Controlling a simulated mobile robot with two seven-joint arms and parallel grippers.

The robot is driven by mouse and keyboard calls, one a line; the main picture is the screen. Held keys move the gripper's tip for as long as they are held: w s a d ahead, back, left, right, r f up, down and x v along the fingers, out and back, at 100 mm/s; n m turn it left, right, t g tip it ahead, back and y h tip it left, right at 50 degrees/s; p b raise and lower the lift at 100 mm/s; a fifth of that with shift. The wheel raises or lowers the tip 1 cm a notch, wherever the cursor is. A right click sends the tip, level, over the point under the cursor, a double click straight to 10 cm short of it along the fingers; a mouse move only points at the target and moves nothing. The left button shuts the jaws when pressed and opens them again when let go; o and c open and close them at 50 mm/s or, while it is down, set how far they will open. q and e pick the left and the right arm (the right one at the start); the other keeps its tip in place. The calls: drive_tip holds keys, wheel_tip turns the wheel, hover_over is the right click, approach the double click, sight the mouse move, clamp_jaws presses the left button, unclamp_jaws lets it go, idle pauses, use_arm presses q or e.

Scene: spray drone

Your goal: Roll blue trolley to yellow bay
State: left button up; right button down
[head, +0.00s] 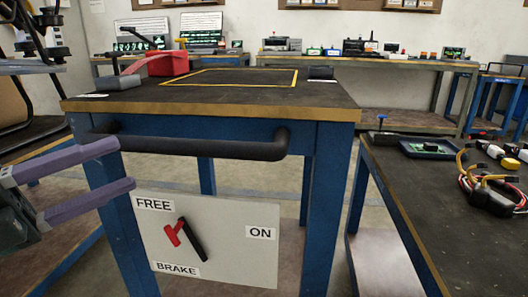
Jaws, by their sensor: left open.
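The blue trolley (329,200) stands in front of me, with blue legs and a dark, wood-edged top. A black bar handle (215,147) runs across its near side. Below the handle is a pale panel (225,215) marked FREE, BRAKE and ON. A red and black lever (190,238) sits on the panel, its black part slanting down to the right. My left gripper (124,166) is open and empty, its purple fingers near the handle's left end and the panel's upper left corner. Contact with the handle cannot be told. My right gripper is not in view. No yellow bay shows on the visible floor.
A yellow outlined rectangle (232,78) and a red object (162,64) are on the trolley top. A dark bench (432,200) with cables and parts stands close on the right. Benches with equipment line the back wall. Some open floor (262,184) shows beneath and behind the trolley.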

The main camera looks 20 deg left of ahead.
sight(158, 151)
use_arm(q)
drive_tip(key=b+x, duration=0.1)
drive_tip(key=x, duration=0.7)
clamp_jaws()
idle(0.3)
idle(1.0)
